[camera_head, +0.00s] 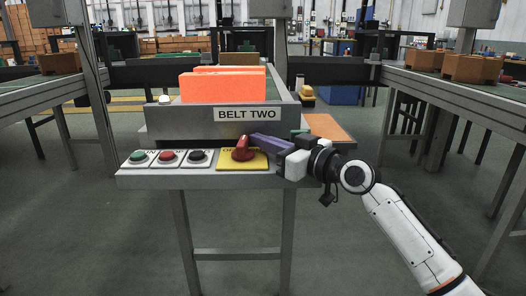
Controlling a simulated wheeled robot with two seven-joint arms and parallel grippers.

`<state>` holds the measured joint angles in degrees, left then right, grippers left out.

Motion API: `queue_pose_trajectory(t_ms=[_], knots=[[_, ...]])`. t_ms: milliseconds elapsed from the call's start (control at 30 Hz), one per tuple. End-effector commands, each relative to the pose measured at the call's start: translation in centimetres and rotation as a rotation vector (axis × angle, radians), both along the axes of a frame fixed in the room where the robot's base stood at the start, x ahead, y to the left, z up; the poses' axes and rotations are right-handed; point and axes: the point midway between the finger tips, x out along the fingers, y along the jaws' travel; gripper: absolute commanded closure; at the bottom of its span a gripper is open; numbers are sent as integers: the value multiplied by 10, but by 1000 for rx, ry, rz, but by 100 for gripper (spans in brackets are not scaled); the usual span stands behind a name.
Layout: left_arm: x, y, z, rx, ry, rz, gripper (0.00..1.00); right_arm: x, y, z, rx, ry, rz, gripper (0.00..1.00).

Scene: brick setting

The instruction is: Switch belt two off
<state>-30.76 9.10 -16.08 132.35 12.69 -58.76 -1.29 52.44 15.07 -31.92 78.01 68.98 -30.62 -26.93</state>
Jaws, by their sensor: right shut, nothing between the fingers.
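A control panel (150,181) stands in front of a conveyor with a "BELT TWO" sign (243,114). It carries a green button (138,156), a red button (167,156) and a black button (197,157) on white plates. To their right a red knob (242,152) sits on a yellow plate (259,164). My right gripper (252,142) comes in from the right and is shut, its purple-grey fingers at the right side of the red knob. I cannot tell whether they touch it. The left gripper is not in view.
Large orange blocks (222,87) lie on the belt behind the sign. Other conveyors with brown boxes (471,68) stand at both sides. An orange plate (328,128) is behind my right wrist. The floor in front of the panel is clear.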

Motion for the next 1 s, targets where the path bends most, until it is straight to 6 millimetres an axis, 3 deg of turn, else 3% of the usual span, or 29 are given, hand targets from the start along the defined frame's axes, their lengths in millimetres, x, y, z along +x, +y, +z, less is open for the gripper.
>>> queue_pose_trajectory(t_ms=[567,767,1000], knots=[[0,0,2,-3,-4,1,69,-1,-2,0,0,0,0,100],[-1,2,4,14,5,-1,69,-19,-21,1,-3,0,-3,100],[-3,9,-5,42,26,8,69,-53,-54,0,-2,1,-2,100]])
